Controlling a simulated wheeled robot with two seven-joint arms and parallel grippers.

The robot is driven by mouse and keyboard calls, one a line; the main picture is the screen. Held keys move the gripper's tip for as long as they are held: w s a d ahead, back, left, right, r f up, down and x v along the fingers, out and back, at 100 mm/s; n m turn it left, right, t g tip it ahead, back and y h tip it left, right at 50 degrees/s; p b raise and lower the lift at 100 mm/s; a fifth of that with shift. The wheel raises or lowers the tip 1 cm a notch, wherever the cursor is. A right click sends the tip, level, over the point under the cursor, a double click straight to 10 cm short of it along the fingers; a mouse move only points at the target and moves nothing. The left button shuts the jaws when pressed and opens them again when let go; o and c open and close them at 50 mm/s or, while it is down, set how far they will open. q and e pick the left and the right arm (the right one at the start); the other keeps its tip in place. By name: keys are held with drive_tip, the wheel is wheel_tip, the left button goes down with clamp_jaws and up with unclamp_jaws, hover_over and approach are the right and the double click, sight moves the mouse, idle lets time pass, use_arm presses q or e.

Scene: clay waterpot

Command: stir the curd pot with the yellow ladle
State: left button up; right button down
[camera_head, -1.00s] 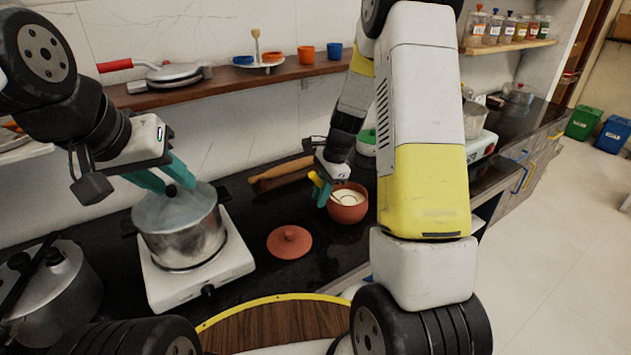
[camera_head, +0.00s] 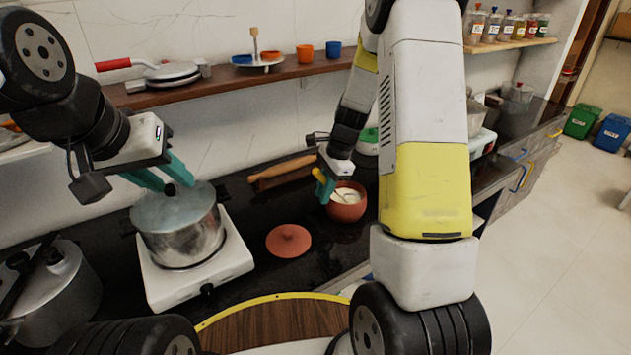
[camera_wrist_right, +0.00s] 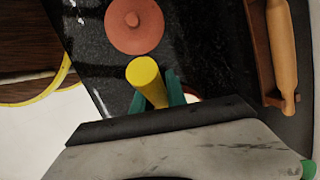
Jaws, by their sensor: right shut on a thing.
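The clay curd pot (camera_head: 347,208) stands on the dark counter with white curd (camera_head: 348,196) in its mouth. My right gripper (camera_head: 325,187) is at the pot's left rim, shut on the yellow ladle (camera_head: 319,175). The ladle's pale lower part reaches into the pot's mouth; its bowl end is hidden. In the right wrist view the yellow handle (camera_wrist_right: 147,79) stands between the teal fingers (camera_wrist_right: 168,92), and only a sliver of the pot's inside shows. My left gripper (camera_head: 166,183) is at the lid knob of the steel pot; its fingertips' gap is unclear.
The steel pot (camera_head: 182,232) sits on a white stove (camera_head: 232,262). The clay lid (camera_head: 288,241) lies on the counter left of the curd pot. A rolling pin (camera_head: 282,168) on its board lies behind. A pressure cooker (camera_head: 50,290) stands at the left.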

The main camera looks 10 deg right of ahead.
drive_tip(key=shift+r, duration=4.85)
